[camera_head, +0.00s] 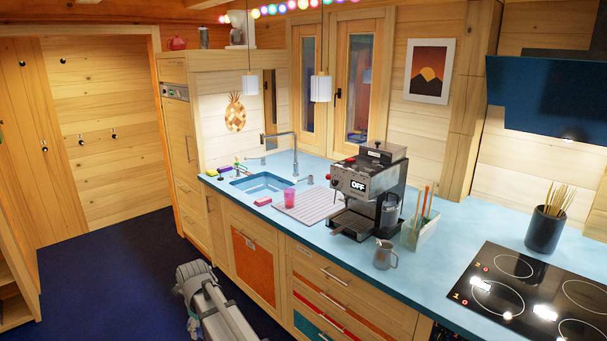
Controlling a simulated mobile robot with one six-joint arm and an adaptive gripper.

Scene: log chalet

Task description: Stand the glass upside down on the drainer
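A small pink glass (289,198) stands upright on its axis at the left part of the drainer, close to the sink. It looks slightly wider at the top, but it is too small to be sure which end is the mouth. The drainer (318,207) is a pale grey ridged surface on the blue counter, between the sink and the coffee machine; the rest of its visible surface is bare. Part of my grey arm shows at the bottom left, in front of the cabinets and below counter height. My gripper cannot be made out.
The sink (262,184) with its tall tap (293,150) lies left of the drainer. A pink block (263,202) lies on the front counter edge. The coffee machine (370,185) crowds the drainer's right side. A grey jug (384,255) stands in front of it.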

